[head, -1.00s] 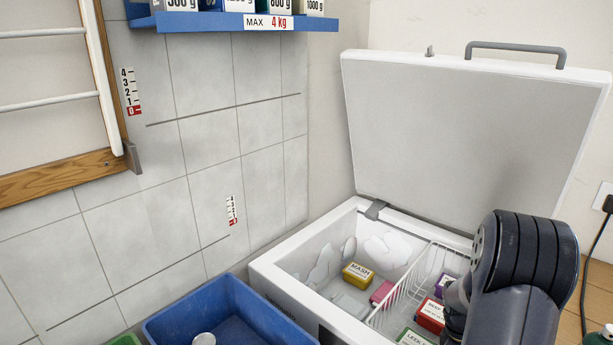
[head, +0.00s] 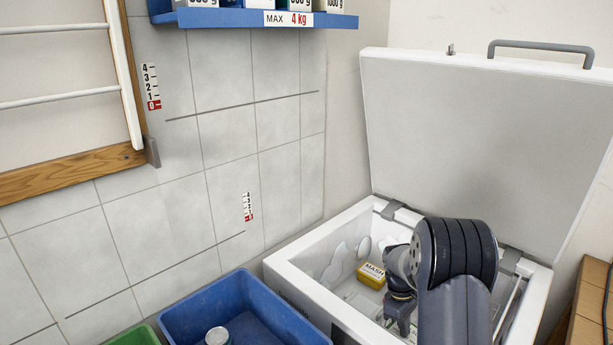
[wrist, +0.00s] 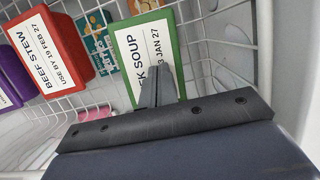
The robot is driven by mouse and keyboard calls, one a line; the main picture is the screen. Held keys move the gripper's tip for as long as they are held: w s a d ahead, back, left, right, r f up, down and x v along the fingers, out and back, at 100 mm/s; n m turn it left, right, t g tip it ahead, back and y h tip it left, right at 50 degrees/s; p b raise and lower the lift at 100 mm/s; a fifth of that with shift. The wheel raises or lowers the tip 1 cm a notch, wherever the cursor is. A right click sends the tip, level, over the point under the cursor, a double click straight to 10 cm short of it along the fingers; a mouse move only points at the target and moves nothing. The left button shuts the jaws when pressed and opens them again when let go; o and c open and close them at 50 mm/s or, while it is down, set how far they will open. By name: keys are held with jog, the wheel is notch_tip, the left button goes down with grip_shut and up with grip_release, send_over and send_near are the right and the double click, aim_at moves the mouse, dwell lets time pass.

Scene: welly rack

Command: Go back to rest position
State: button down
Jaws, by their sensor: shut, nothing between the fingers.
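My gripper (wrist: 160,88) is shut and empty in the wrist view. Its fingertips overlap the label of a green-framed soup box (wrist: 150,55) in the picture; I cannot tell whether they touch it. In the head view my gripper (head: 402,318) is low inside the open chest freezer (head: 338,312), partly hidden by my own arm.
A red beef stew box (wrist: 48,50) and a purple box (wrist: 10,80) stand in the white wire basket (wrist: 105,15). A yellow mash box (head: 372,276) lies in the freezer. The raised lid (head: 480,140) stands behind. A blue crate (head: 180,312) is left.

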jog(key=shift+w+a, duration=0.4)
jog(key=shift+s+r, duration=0.1)
